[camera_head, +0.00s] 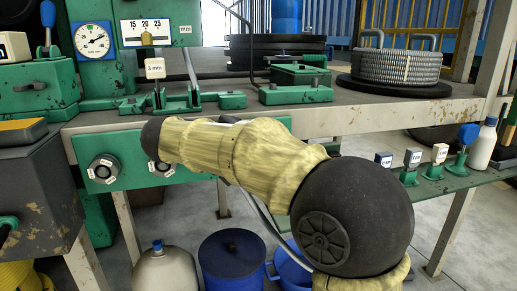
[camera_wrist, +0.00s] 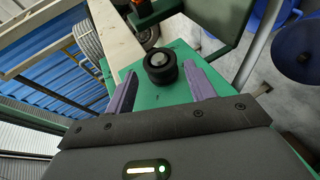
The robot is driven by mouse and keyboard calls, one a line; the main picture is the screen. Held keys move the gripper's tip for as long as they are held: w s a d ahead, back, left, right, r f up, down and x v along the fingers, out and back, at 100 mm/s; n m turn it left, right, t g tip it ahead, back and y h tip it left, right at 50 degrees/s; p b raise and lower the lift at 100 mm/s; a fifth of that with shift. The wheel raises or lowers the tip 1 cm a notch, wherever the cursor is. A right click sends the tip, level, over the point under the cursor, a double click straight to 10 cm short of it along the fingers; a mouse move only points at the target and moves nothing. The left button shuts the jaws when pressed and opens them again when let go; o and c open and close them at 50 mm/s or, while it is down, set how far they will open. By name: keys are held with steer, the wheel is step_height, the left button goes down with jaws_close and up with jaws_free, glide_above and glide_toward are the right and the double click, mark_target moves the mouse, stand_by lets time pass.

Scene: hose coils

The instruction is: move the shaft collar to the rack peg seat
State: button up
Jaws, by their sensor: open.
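In the wrist view a thick black ring (camera_wrist: 160,66) sits around a grey round end on a green plate (camera_wrist: 150,95). It looks like the shaft collar, though I cannot be sure. My gripper (camera_wrist: 163,86) is open, its two purple fingers on either side of the ring with gaps. A second round fitting (camera_wrist: 148,34) shows beyond it. In the head view the green front panel (camera_head: 131,150) carries a silver round fitting (camera_head: 103,168) at left. Another fitting (camera_head: 157,170) is partly hidden by my arm. My fingers are hidden there. I cannot tell which thing is the rack peg seat.
A grey hose coil (camera_head: 395,66) lies on the bench at right. A green clamp fixture (camera_head: 185,103) and dial gauge (camera_head: 92,40) stand at left. Small labelled blocks (camera_head: 413,158) and a white bottle (camera_head: 481,145) are on a lower green shelf. Blue drums (camera_head: 233,260) stand below.

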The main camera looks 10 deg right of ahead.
steer(key=shift+s+a+r, duration=0.15)
steer(key=shift+a+r, duration=0.05)
steer(key=shift+a, duration=0.25)
stand_by(0.3)
steer(key=p+v, duration=0.6)
steer(key=v, duration=1.1)
steer(key=shift+f, duration=0.1)
